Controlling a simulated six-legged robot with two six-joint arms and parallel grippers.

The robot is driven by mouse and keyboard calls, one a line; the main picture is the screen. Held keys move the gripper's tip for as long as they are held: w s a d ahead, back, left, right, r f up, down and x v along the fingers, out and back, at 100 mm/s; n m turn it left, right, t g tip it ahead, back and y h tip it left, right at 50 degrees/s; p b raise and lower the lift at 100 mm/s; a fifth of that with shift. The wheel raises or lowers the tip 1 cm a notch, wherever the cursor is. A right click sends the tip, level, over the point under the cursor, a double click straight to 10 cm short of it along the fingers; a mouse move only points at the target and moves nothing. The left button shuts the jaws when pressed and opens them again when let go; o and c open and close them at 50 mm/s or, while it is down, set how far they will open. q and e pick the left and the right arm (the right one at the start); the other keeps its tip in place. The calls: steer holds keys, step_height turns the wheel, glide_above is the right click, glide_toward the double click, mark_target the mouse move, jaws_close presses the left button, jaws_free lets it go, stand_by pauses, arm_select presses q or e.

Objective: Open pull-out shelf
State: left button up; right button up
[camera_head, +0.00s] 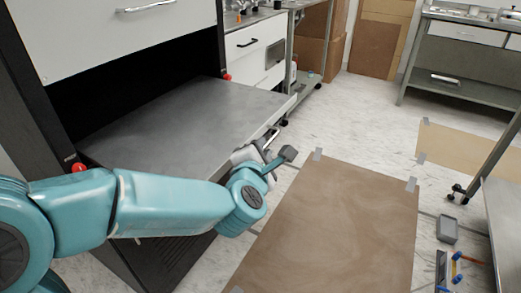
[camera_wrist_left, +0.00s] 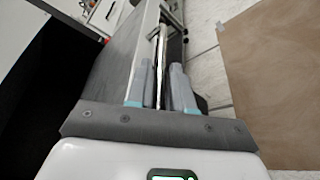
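The pull-out shelf (camera_head: 180,110) is a grey metal board that sticks out of a dark cabinet, below a white drawer front. A bar handle (camera_head: 272,137) runs along its front edge. My left gripper (camera_head: 264,148) is at this handle, with its arm crossing in front of the shelf. In the left wrist view, the two grey fingers (camera_wrist_left: 162,88) lie close on either side of the handle bar (camera_wrist_left: 159,55) and appear shut on it. The exact finger contact is hard to see. My right gripper is not in view.
A brown mat (camera_head: 335,220) taped at its corners covers the floor right of the shelf. Red knobs (camera_head: 79,168) sit on the cabinet posts. A wheeled table (camera_head: 505,215) stands at the right, with a small grey box (camera_head: 447,229) on the floor nearby.

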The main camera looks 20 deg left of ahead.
arm_select(q)
steer(key=v, duration=1.6)
steer(key=shift+s, duration=0.2)
